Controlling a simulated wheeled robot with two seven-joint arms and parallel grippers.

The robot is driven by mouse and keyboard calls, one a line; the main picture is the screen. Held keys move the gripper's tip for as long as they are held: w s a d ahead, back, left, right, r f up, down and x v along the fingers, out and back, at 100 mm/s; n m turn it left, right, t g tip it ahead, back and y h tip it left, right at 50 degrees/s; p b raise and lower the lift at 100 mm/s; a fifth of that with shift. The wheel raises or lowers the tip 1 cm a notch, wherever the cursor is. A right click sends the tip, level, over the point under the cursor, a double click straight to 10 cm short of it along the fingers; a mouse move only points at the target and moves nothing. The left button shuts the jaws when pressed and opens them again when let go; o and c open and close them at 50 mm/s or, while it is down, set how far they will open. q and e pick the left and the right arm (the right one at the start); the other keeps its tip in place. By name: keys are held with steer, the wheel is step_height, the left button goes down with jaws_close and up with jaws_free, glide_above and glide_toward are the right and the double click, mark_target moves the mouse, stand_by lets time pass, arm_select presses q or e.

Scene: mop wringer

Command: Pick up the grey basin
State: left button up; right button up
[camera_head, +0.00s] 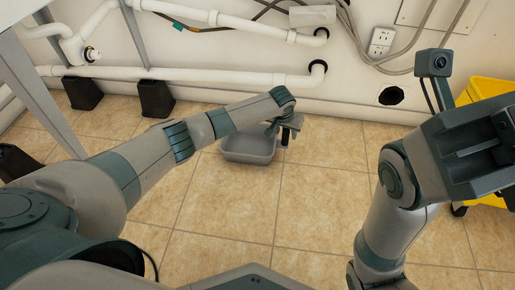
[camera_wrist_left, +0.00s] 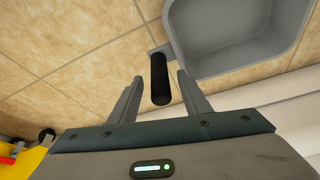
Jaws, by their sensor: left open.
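The grey basin (camera_head: 248,150) sits on the tiled floor near the wall, beyond the end of my left arm. In the left wrist view the basin (camera_wrist_left: 230,35) fills the upper right, and a short black handle (camera_wrist_left: 160,80) sticks out from its rim. My left gripper (camera_head: 288,133) is at the basin's right side. In the left wrist view its two fingers (camera_wrist_left: 157,77) are open, one on each side of the handle, with gaps visible. The end of my right arm is at the right edge of the head view, and its jaw state is unclear.
A yellow wheeled bucket (camera_head: 488,88) stands at the far right, partly behind my right arm. White pipes (camera_head: 200,77) run along the wall behind the basin. Black blocks (camera_head: 155,98) stand at the left by a grey table leg (camera_head: 40,95). The floor in front is clear.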

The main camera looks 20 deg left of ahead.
arm_select(q)
steer(key=shift+w+f, duration=0.15)
steer(key=shift+f, duration=0.1)
stand_by(0.3)
jaws_close()
steer(key=shift+r, duration=0.1)
